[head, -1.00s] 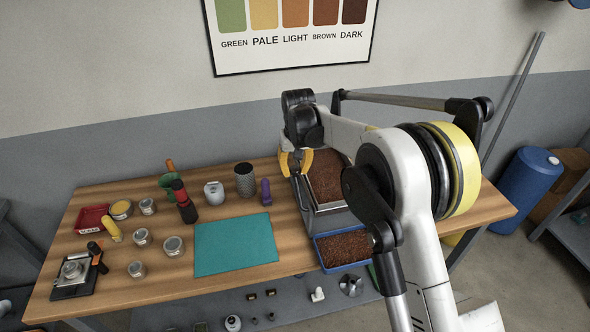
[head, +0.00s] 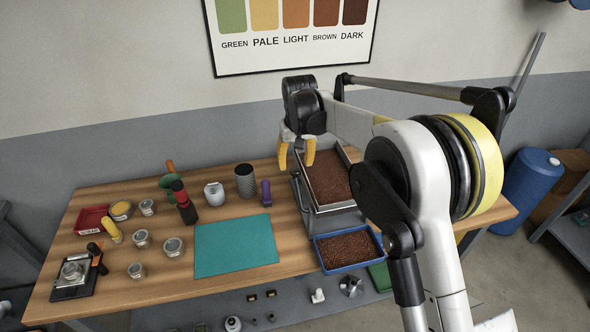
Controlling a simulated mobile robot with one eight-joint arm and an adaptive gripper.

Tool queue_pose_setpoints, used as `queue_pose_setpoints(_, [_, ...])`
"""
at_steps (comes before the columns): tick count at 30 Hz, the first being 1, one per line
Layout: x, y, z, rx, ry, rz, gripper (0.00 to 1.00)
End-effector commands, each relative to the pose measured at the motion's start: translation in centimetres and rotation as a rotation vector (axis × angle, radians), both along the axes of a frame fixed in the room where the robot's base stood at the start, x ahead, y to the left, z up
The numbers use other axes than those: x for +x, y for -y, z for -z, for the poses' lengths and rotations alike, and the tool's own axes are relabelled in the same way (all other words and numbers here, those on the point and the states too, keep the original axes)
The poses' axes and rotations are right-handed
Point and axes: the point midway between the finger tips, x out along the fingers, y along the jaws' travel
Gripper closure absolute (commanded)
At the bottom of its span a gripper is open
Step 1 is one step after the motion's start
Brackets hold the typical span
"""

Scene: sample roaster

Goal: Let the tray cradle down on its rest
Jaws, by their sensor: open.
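The tray cradle (head: 318,207) is a grey metal frame at the right part of the bench. It holds a metal-rimmed tray of brown beans (head: 329,176). A grey lever-like bar (head: 299,192) runs along its left side. My gripper (head: 296,155) is open, its two yellow fingers pointing down at the cradle's back left corner. I cannot tell whether a finger touches the cradle. My arm hides part of the cradle's right side, and the rest beneath it is hard to make out.
A blue tray of darker beans (head: 347,249) stands in front of the cradle at the bench's front edge. A teal mat (head: 236,245) lies to the left.

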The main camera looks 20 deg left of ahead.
Motion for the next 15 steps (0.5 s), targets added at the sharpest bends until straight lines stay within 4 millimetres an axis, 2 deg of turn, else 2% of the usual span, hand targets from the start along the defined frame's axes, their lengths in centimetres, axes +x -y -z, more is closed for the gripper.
queue_pose_setpoints(1, [-0.2, 0.1, -1.3, 0.000, 0.000, 0.000, 0.47])
queue_pose_setpoints(6, [-0.6, 0.4, -4.9, 0.000, 0.000, 0.000, 0.47])
queue_pose_setpoints(10, [-0.9, 0.5, -6.8, 0.001, 0.001, 0.000, 0.47])
queue_pose_setpoints(15, [-1.0, 0.6, -7.8, 0.001, 0.001, 0.000, 0.47])
